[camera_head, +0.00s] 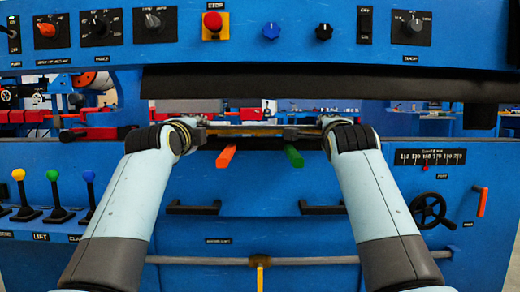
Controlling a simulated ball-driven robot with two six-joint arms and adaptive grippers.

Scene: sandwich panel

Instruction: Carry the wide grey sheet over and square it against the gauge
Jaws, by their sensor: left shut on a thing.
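Both my arms reach forward to the slot of the blue machine. A thin, flat piece (250,130), seen nearly edge-on, spans between my grippers; it appears to be the wide grey sheet, though its face hardly shows. My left gripper (204,134) is shut on its left end. My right gripper (302,133) is at its right end, small and partly hidden by the wrist, so its jaws cannot be made out. A numbered scale with a red pointer (425,168) is on the right front panel; whether this is the gauge is unclear.
A dark beam (320,82) hangs above the slot. Levers (57,200) stand at left, a handwheel (430,210) at right. A grey rail (310,260) crosses low in front.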

